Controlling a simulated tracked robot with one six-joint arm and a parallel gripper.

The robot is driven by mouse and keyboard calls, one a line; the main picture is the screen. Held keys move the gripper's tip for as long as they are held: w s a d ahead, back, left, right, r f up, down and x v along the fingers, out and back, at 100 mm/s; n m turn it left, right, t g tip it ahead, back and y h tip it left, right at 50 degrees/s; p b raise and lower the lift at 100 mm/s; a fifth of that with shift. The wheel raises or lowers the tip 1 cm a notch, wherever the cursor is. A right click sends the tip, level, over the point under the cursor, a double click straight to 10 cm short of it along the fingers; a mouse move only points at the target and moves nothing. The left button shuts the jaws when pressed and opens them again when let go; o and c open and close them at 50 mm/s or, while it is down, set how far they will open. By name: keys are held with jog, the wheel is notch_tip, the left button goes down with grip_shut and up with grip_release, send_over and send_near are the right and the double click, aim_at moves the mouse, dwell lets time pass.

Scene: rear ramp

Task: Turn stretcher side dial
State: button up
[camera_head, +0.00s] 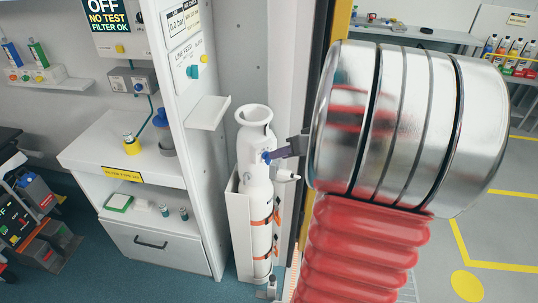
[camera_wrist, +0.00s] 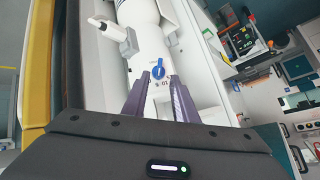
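A small blue dial (camera_head: 266,157) sits on the side of a white upright cylinder (camera_head: 258,205) in the head view. In the wrist view, the blue dial (camera_wrist: 158,71) is on the white cylinder body (camera_wrist: 145,55), with small dark markings just below it. My gripper (camera_head: 283,152) reaches in from the right, close to the dial. In the wrist view, the purple fingers of my gripper (camera_wrist: 160,82) stand apart, one on each side, with their tips near the dial. Nothing shows between them except the cylinder surface behind. I cannot tell whether they touch it. No stretcher is clearly recognisable.
A white holder (camera_head: 238,225) and orange straps hold the cylinder. A white nozzle (camera_head: 287,177) juts out beside the dial. A small shelf (camera_head: 208,112) sticks out at upper left. A cabinet with a drawer (camera_head: 155,248) stands left. Open floor (camera_head: 510,225) lies at right.

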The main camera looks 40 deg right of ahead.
aim_at(268, 158)
jog(key=x, duration=0.5)
jog(key=shift+w+f, duration=0.1)
jog(key=shift+w, duration=0.1)
jog(key=shift+c, duration=0.6)
grip_shut()
jog(key=shift+a, duration=0.1)
jog(key=shift+y, duration=0.4)
jog(key=shift+s+d+f+m+t+y, duration=0.15)
jog(key=shift+m+t+y, duration=0.25)
jog(key=shift+m+y, duration=0.3)
jog(key=shift+w+d+f+m+t+y, duration=0.15)
jog(key=shift+m+t+y, duration=0.3)
jog(key=shift+y, duration=0.45)
jog(key=shift+s+d+f+m+t+y, duration=0.15)
jog(key=shift+m+t+y, duration=0.2)
jog(key=shift+m+y, duration=0.4)
